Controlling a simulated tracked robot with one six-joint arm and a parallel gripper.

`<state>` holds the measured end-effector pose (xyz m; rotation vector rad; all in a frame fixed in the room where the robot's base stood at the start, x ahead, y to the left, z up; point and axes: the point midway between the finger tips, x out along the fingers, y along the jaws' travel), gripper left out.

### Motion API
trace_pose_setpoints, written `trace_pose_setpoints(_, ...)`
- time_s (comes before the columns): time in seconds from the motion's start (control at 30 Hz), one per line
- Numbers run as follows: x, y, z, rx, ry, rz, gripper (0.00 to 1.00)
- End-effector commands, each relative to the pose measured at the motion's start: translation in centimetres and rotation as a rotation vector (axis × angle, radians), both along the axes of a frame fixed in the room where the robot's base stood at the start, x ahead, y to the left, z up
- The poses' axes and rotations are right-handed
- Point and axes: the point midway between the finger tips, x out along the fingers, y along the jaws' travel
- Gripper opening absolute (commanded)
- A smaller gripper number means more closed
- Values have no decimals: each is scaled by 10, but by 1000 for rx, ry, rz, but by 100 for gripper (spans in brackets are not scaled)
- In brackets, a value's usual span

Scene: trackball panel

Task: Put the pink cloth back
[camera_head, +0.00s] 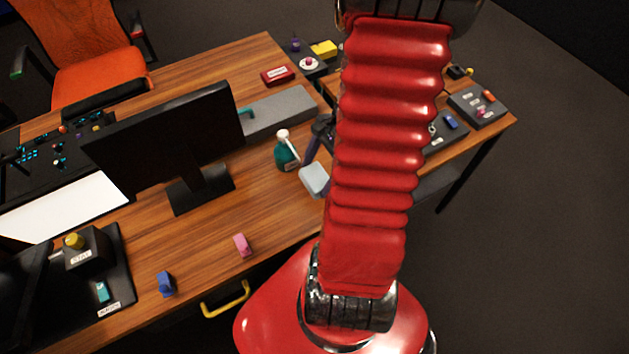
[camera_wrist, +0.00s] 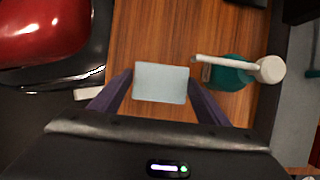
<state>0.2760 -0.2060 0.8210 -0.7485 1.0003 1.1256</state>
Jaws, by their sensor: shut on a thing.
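My gripper (camera_head: 314,155) has purple fingers, partly hidden behind my red arm in the head view. It is shut on a flat, pale blue-grey pad (camera_head: 315,180), which could be the cloth but looks pale blue, not pink. In the wrist view the pad (camera_wrist: 161,82) sits between the two fingertips of my gripper (camera_wrist: 160,84), over the wooden desk. I cannot tell whether it touches the desk. A small pink piece (camera_head: 242,245) lies on the desk near its front edge.
A teal spray bottle (camera_head: 287,151) with a white top stands close to the pad and also shows in the wrist view (camera_wrist: 232,74). A monitor (camera_head: 165,140) stands to the left. A blue piece (camera_head: 166,284) lies front left. Bare desk (camera_head: 225,215) lies between.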

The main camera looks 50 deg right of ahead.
Motion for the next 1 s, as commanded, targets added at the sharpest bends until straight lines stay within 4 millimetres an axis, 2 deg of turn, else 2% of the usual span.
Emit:
trace_pose_setpoints(0.17, 0, 1, 0, 0, 1, 1, 52)
trace_pose_setpoints(0.3, 2, 11, 0, 0, 2, 4, 52)
trace_pose_setpoints(0.7, 2, 10, -34, 2, 1, 1, 52)
trace_pose_setpoints(1.0, 3, 10, -35, 0, 0, 2, 52)
